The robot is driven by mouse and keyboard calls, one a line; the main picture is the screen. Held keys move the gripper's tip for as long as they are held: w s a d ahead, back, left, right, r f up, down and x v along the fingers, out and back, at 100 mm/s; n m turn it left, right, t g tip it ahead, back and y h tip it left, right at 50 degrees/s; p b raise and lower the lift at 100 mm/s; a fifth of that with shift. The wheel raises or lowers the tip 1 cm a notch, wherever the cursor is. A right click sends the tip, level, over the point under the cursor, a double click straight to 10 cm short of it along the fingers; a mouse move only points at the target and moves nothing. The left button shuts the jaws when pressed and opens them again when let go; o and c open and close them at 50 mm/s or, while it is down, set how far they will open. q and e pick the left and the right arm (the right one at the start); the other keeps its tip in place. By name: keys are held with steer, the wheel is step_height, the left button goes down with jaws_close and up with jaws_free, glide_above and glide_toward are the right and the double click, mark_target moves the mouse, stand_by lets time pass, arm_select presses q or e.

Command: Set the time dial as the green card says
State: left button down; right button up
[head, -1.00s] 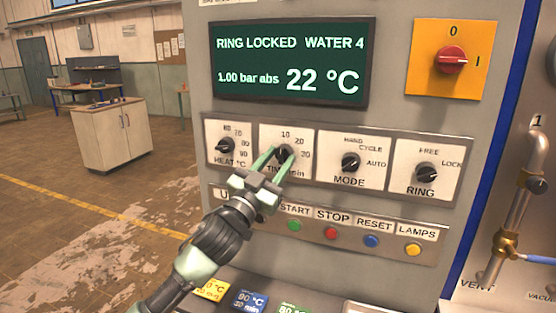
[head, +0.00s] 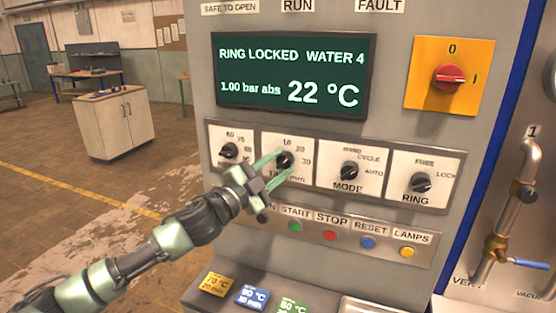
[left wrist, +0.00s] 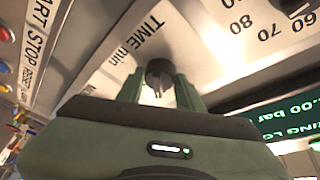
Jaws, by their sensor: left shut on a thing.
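The time dial (head: 285,160) is a black knob on a white plate marked 10, 20 and 30, second from the left in the row. My left gripper (head: 279,161) is shut on this knob, one green finger on each side. The left wrist view also shows the knob (left wrist: 158,72) between the two fingers, with the word TIME beside it. The knob's pointer is too small and covered to read. My right gripper is not in view.
The heat dial (head: 230,150) is close on the left, the mode dial (head: 349,171) on the right. Below are the START, STOP (head: 330,235), RESET and LAMPS buttons. The display (head: 292,76) shows RING LOCKED.

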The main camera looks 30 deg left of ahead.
arm_select(q)
steer(key=shift+f+m, duration=0.1)
steer(key=shift+m, duration=0.3)
steer(key=c, duration=0.9)
jaws_free()
steer(key=shift+s+f, duration=0.15)
steer(key=shift+s, duration=0.3)
steer(key=shift+b+v, duration=1.35)
steer(key=shift+v, duration=2.1)
